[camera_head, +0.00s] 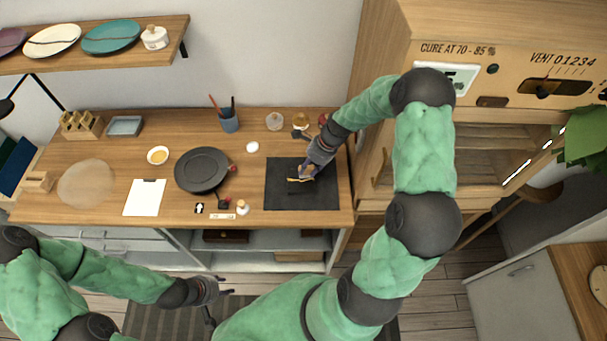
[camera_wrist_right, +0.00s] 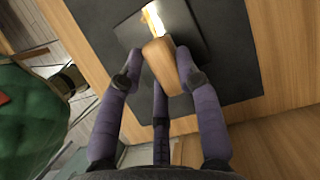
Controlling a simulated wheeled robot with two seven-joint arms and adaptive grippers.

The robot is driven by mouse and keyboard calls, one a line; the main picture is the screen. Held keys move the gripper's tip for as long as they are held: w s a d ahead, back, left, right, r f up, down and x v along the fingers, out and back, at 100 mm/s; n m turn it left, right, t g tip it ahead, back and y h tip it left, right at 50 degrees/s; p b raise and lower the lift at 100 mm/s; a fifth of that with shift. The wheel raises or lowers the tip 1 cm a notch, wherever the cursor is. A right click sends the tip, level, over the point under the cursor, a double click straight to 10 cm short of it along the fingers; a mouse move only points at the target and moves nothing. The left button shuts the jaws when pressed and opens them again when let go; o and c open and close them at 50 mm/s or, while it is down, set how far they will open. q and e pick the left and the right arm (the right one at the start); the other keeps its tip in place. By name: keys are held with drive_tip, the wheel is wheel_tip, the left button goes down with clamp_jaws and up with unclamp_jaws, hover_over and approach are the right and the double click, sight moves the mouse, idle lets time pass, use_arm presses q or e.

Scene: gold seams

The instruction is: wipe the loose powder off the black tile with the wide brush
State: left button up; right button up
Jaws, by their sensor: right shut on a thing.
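My right gripper (camera_head: 306,172) is shut on the wooden handle of the wide brush, over the dark mat. In the right wrist view the brush (camera_wrist_right: 165,65) sits between the purple fingers (camera_wrist_right: 158,80). Its far end, pale and yellow, reaches over the black tile (camera_wrist_right: 190,38). Whether the bristles touch the tile is unclear. The tile also shows in the head view (camera_head: 299,187), partly hidden by the gripper and brush. Loose powder cannot be told apart from the yellow brush end. My left gripper (camera_head: 221,298) is empty and open, in front of the bench.
The dark mat (camera_head: 326,200) lies at the bench's right end. A round black plate (camera_head: 202,168), a white sheet (camera_head: 145,197), a yellow-filled bowl (camera_head: 157,155) and a pen cup (camera_head: 229,121) stand to its left. A wooden cabinet (camera_head: 386,80) stands close on the right.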

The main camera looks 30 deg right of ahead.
drive_tip(key=shift+w+d+r+t, duration=0.3)
drive_tip(key=shift+w+d+r, duration=0.35)
drive_tip(key=shift+d, duration=0.25)
drive_tip(key=shift+s+a+f, duration=0.35)
drive_tip(key=shift+s+f, duration=0.1)
drive_tip(key=shift+f, duration=0.05)
drive_tip(key=shift+s+a+f, duration=0.35)
drive_tip(key=shift+a+f, duration=0.15)
drive_tip(key=shift+a, duration=0.05)
use_arm(q)
drive_tip(key=shift+s+d+r+p, duration=0.1)
drive_tip(key=shift+d+r+p, duration=0.6)
drive_tip(key=shift+d+r, duration=0.15)
use_arm(e)
drive_tip(key=shift+s+a+f, duration=0.45)
drive_tip(key=shift+s+a, duration=0.25)
drive_tip(key=shift+a, duration=0.15)
drive_tip(key=shift+a, duration=0.1)
